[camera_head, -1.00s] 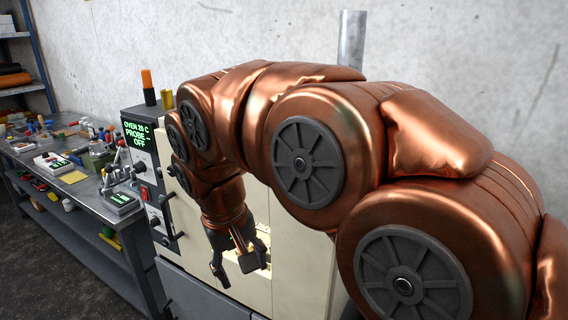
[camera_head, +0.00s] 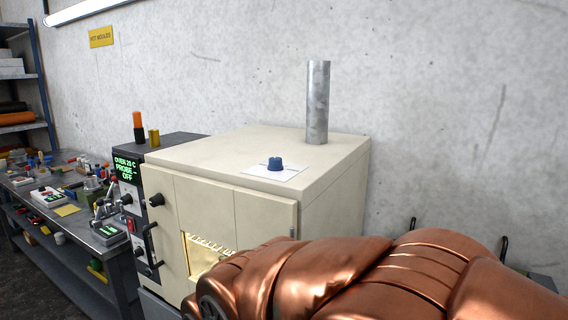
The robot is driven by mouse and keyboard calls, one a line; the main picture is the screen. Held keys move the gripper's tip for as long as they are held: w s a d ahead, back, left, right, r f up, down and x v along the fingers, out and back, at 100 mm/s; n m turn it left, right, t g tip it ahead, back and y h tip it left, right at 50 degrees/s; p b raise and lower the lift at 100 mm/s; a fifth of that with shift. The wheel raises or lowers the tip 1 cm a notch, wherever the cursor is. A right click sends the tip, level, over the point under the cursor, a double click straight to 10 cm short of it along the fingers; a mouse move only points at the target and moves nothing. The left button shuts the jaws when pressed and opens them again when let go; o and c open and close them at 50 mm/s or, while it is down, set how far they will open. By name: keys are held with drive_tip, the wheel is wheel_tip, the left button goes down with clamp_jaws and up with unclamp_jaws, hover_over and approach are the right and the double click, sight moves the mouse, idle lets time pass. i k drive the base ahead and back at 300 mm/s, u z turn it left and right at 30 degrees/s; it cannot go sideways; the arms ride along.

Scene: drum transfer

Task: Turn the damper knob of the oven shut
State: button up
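The oven (camera_head: 245,208) is a cream box with a dark control panel on its left side, against the wall. A blue knob (camera_head: 275,163) sits on a white plate (camera_head: 262,172) on top of the oven, near the front edge; I take it for the damper knob. Its pointer direction is too small to tell. A grey flue pipe (camera_head: 318,103) rises upright behind it. My copper arm crosses the lower right, in front of the oven. My gripper is out of view, and nothing touches the knob.
The panel display (camera_head: 126,170) reads about 29 C, probe, off. An orange and dark beacon (camera_head: 138,127) and a yellow cylinder (camera_head: 154,137) stand on the panel housing. A cluttered workbench (camera_head: 30,182) is at left. The space above the oven top is clear.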

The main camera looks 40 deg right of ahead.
sight(275, 163)
drive_tip(key=z, duration=0.1)
drive_tip(key=k, duration=0.1)
drive_tip(key=u, duration=1)
drive_tip(key=i, duration=2.6)
drive_tip(key=z, duration=2.85)
